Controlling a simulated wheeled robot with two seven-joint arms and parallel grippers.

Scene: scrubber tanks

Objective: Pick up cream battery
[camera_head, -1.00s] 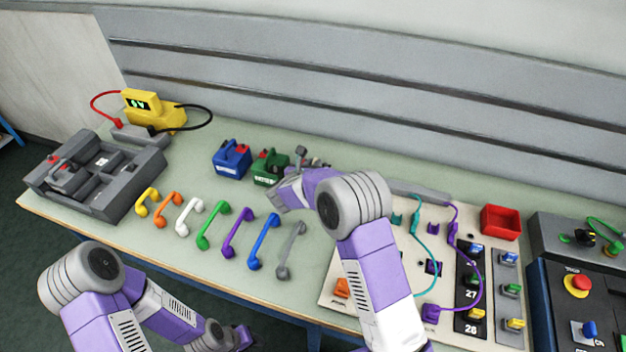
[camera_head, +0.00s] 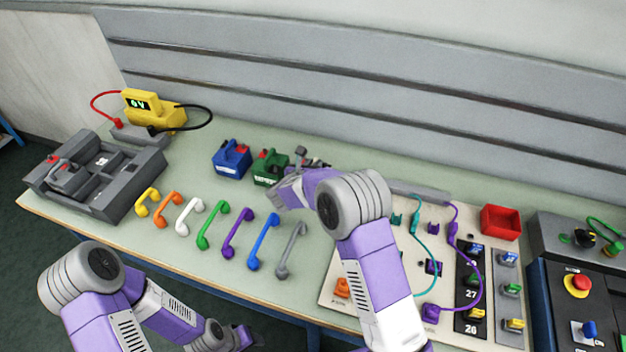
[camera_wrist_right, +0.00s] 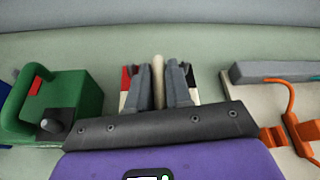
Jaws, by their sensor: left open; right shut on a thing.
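The cream battery (camera_wrist_right: 125,100) is in the right wrist view, with its upright handle between my fingers and a red part at its left. My right gripper (camera_wrist_right: 158,80) is shut on that handle. In the head view my right gripper (camera_head: 310,160) is at the back of the bench, just right of the green battery, and the cream battery is hidden behind it and the arm. My left gripper (camera_head: 242,338) is open and empty at the bottom, low in front of the bench.
The green battery (camera_head: 270,167) stands close to the left of my right gripper, with the blue battery (camera_head: 231,159) beyond it. Several coloured handles (camera_head: 238,233) lie in a row in front. A grey cradle (camera_head: 108,190) and yellow meter (camera_head: 150,110) stand left. A cable panel (camera_head: 400,220) lies right.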

